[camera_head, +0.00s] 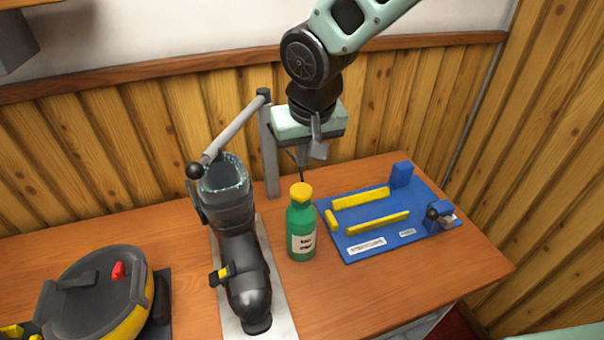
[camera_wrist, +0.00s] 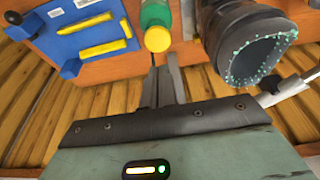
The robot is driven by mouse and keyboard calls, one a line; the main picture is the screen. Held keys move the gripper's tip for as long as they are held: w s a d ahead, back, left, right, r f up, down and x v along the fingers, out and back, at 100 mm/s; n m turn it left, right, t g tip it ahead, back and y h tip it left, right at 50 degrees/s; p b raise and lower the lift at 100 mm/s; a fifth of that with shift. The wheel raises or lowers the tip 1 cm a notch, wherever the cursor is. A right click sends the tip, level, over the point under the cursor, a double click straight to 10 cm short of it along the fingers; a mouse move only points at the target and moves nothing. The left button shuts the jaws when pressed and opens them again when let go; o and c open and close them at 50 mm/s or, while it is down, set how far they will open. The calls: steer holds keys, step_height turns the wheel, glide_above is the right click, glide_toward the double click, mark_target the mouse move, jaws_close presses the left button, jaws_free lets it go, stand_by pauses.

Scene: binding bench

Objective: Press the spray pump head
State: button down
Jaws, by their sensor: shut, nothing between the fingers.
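A green bottle (camera_head: 301,240) with a white label and a yellow top (camera_head: 301,192) stands upright on the bench. The yellow top, the only part resembling a pump head, also shows in the wrist view (camera_wrist: 158,39). My gripper (camera_head: 302,176) points down with its fingers together and empty. Its fingertips appear just behind and above the yellow top in the head view. In the wrist view the fingertips (camera_wrist: 164,66) lie just below the yellow top, with a small gap in the picture. The exact height between them is hard to tell.
A dark boot-shaped device (camera_head: 243,262) with a grey lever (camera_head: 235,127) and post stands close left of the bottle. A blue board (camera_head: 385,222) with yellow strips lies right. A black-and-yellow round case (camera_head: 97,290) sits far left. The front right bench (camera_head: 400,285) is clear.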

mark_target(301, 190)
steer(key=x, duration=0.2)
steer(key=p+x, duration=0.1)
steer(key=x, duration=0.1)
steer(key=s+p+x, duration=0.1)
steer(key=x, duration=0.2)
steer(key=shift+d+f, duration=0.15)
steer(key=shift+f, duration=0.2)
step_height(301, 190, down, 2)
steer(key=shift+f+b, duration=0.1)
steer(key=shift+b, duration=1)
steer(key=shift+r, duration=0.2)
steer(key=shift+w+r+p, duration=0.1)
steer(key=shift+r+p, duration=0.25)
steer(key=shift+p, duration=0.15)
step_height(301, 190, up, 4)
steer(key=p, duration=0.2)
steer(key=shift+r+p, duration=0.1)
steer(key=shift+p, duration=0.3)
steer(key=b+v, duration=0.4)
steer(key=v, duration=0.5)
steer(key=shift+s, duration=0.25)
